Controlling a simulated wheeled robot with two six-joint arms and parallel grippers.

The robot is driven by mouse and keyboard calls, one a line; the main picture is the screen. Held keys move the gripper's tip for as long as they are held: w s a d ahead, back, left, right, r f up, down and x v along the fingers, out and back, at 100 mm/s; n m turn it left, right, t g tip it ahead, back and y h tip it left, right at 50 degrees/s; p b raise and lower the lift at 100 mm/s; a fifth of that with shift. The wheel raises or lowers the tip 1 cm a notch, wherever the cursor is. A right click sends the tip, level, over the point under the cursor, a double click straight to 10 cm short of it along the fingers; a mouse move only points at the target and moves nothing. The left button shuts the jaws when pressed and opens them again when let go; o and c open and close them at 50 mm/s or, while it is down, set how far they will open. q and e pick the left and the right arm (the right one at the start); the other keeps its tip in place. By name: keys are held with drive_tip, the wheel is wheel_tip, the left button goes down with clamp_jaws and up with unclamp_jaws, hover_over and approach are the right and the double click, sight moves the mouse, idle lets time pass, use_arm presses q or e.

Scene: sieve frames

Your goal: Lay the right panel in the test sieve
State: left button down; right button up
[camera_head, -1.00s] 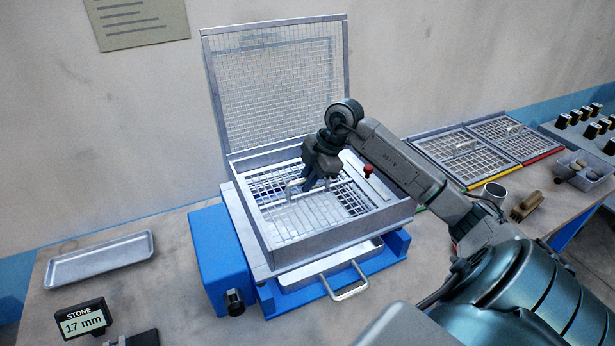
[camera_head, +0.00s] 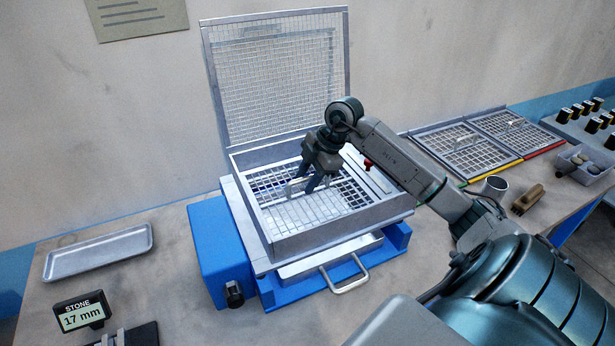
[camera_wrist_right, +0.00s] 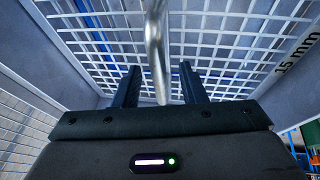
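The test sieve (camera_head: 340,232) is a grey square frame with its mesh lid (camera_head: 275,85) raised at the back. A grid panel (camera_head: 300,215) with a bar handle (camera_head: 298,184) lies inside the frame; whether it sits fully flat is hard to tell. My right gripper (camera_head: 316,188) is down inside the sieve at the handle. In the right wrist view its two fingers (camera_wrist_right: 160,88) stand apart, with the metal handle (camera_wrist_right: 155,45) between them and gaps on both sides. My left gripper is not seen.
The sieve stands on a blue base (camera_head: 215,255) with a handled tray (camera_head: 345,275) below. Two more grid panels (camera_head: 462,150) (camera_head: 512,132) lie at the right, near a cup (camera_head: 494,187) and a brush (camera_head: 527,198). An empty tray (camera_head: 98,252) and a "17 mm" display (camera_head: 82,314) are at left.

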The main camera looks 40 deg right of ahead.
drive_tip(key=shift+s+d+r, duration=0.1)
drive_tip(key=shift+d+r, duration=0.15)
drive_tip(key=shift+r, duration=0.25)
drive_tip(key=b+v, duration=0.3)
drive_tip(key=v, duration=0.7)
